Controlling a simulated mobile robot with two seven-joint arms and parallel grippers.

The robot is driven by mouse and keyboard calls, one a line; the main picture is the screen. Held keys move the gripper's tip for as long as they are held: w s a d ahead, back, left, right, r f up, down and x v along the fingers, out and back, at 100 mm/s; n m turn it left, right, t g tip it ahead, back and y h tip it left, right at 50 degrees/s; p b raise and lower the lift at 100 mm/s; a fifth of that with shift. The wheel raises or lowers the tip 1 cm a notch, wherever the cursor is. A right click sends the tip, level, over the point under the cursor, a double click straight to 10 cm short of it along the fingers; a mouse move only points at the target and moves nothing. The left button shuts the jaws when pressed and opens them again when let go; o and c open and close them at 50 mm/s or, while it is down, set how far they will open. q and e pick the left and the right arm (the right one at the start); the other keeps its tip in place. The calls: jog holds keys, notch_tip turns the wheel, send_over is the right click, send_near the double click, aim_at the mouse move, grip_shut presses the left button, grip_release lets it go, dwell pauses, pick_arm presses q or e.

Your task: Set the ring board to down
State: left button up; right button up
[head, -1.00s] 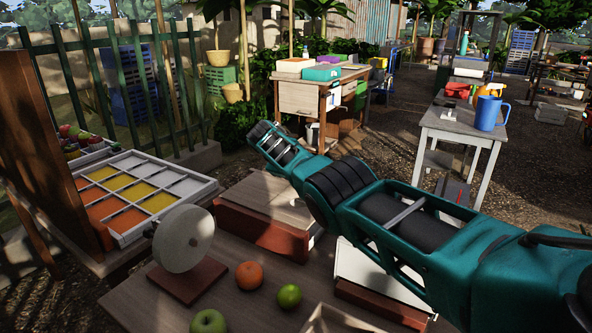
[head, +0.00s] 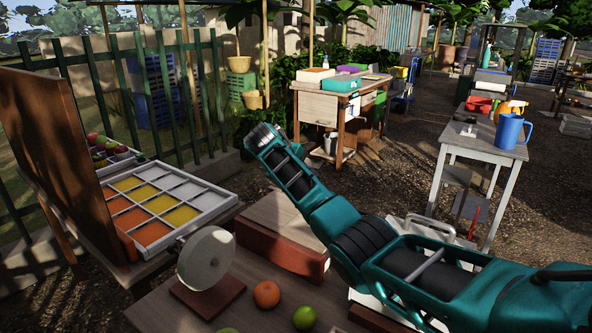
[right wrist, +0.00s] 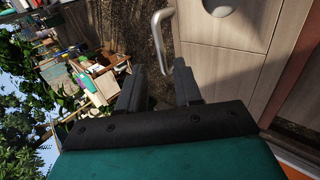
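No board with a clear ring on it shows, so I cannot tell which thing is the ring board. A tall brown board (head: 62,150) stands upright at the left in the head view. A pale round disc (head: 207,258) stands upright on a brown base on the near table. My right arm crosses the head view from the lower right; its gripper cannot be made out there. In the right wrist view my right gripper (right wrist: 160,75) has its dark fingers apart, with nothing between them. Beyond it are a bent metal handle (right wrist: 157,40) and a pale wooden panel (right wrist: 225,50). My left gripper is not in view.
A divided tray (head: 170,200) with orange and yellow compartments lies beyond the disc. An orange fruit (head: 266,294) and a green fruit (head: 304,317) lie on the near table. A grey table (head: 470,135) with a blue jug (head: 509,131) stands right. Gravel lies between the tables.

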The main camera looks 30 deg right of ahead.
jog(key=v, duration=0.2)
jog(key=shift+s+a+r, duration=0.15)
jog(key=shift+a+r, duration=0.1)
jog(key=shift+r, duration=0.05)
dwell(0.4)
